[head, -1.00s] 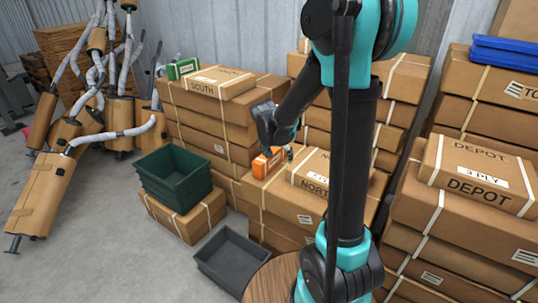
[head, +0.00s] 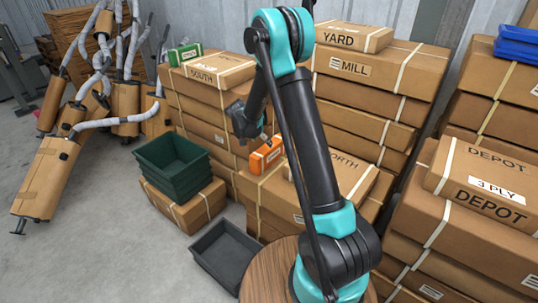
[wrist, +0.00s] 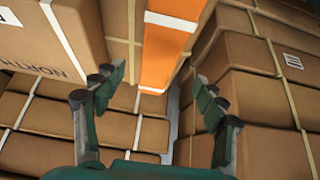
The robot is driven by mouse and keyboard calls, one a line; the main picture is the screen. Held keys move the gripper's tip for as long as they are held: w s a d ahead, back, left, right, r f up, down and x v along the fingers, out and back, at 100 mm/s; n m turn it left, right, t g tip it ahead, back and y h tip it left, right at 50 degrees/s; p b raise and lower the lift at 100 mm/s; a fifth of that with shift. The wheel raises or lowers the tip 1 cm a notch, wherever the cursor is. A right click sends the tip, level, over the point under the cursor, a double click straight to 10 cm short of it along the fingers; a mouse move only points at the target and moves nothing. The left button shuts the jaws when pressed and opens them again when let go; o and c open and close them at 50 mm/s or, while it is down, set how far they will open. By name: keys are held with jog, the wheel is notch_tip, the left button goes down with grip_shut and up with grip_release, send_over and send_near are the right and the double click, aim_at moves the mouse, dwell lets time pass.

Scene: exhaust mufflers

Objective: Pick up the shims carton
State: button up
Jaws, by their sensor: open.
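In the head view my wrist is just left of and above the orange carton, and the fingers are hard to make out.
A large NORTH carton (head: 345,171) lies right beside the orange one. A small green carton (head: 185,54) sits on the SOUTH stack behind. Green bins (head: 172,165) and a grey bin (head: 226,254) stand at left.

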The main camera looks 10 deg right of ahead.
aim_at(267, 147)
jog(key=x, duration=1)
jog(key=shift+d+f, duration=0.1)
jog(key=shift+f, duration=0.05)
jog(key=shift+c, duration=0.4)
jog(key=c, duration=1.4)
